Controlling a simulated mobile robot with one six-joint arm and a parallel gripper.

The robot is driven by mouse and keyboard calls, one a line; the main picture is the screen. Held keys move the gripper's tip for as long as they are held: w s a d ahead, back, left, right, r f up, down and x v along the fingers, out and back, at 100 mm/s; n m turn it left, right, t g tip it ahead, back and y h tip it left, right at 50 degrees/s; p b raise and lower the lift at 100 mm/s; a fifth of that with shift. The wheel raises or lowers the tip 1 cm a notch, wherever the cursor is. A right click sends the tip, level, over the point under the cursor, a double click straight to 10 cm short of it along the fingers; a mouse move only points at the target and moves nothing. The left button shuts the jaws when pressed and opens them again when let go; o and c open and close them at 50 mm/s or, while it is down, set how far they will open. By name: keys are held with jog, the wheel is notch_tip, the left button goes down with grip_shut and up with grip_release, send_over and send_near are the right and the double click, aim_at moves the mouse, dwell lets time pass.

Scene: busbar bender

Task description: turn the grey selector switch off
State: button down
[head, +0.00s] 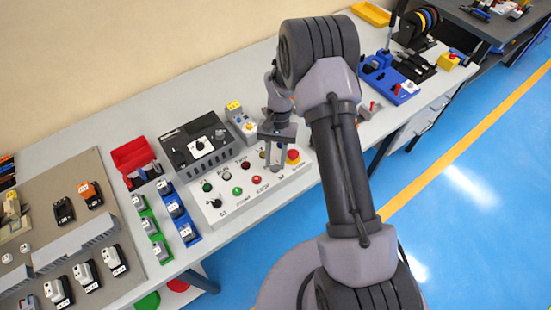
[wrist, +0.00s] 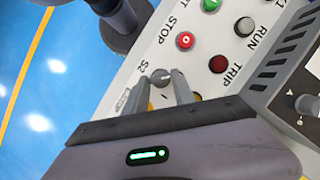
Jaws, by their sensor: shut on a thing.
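The grey selector switch (wrist: 160,77) sits on the white control panel (wrist: 203,52), close to the S2 label, in the wrist view. My gripper (wrist: 163,83) has its two fingers on either side of the knob and is shut on it. The knob's exact pointer angle is hard to read between the fingertips.
The red STOP button (head: 257,180) and green button (head: 237,191) lie left of my gripper. A red mushroom button on yellow (head: 293,158) is close on its right. A dark grey device (head: 199,145) stands behind the panel. Blue and green trays lie left.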

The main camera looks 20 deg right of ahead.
jog(key=c, duration=1)
grip_release()
jog(key=shift+c, duration=0.2)
jog(key=p+v, duration=0.4)
jog(key=v, duration=1.3)
jog(key=shift+r, duration=0.25)
